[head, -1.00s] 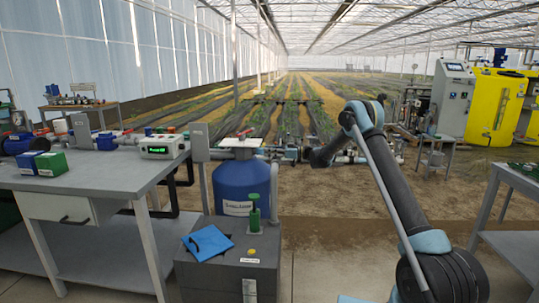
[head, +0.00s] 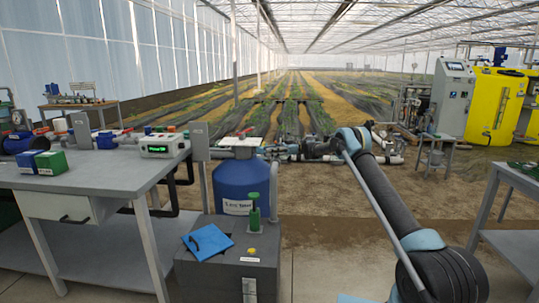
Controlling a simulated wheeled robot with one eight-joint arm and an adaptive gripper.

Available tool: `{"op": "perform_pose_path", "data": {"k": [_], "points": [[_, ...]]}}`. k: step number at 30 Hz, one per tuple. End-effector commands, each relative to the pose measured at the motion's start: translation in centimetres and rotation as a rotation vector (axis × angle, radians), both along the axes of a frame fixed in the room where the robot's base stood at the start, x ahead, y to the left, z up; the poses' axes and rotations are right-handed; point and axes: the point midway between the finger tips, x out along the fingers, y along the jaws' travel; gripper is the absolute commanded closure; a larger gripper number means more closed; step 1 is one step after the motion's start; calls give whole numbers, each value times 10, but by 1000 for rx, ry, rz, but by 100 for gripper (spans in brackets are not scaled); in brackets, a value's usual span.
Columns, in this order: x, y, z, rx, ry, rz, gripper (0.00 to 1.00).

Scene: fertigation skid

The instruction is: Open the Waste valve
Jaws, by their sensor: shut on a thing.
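My arm (head: 405,215) reaches up from the lower right and bends left at its elbow. My gripper (head: 289,151) is at its far end, small among the grey pipework right of the blue tank. It is shut on what looks like a valve handle there. The handle is mostly hidden, and I cannot read a Waste label or tell the handle's angle.
A grey bench (head: 95,180) with a controller (head: 163,146) stands on the left. A small stand (head: 436,150) and yellow tanks (head: 495,107) are at the right. The floor between is open.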

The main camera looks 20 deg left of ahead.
Motion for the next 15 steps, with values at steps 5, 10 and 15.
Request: {"op": "perform_pose_path", "data": {"k": [5, 10, 15], "points": [[0, -3, 0, 0, 0, 63, 100], [-1, -4, 0, 0, 0, 106, 100], [-1, -5, 0, 0, 0, 128, 100]]}}
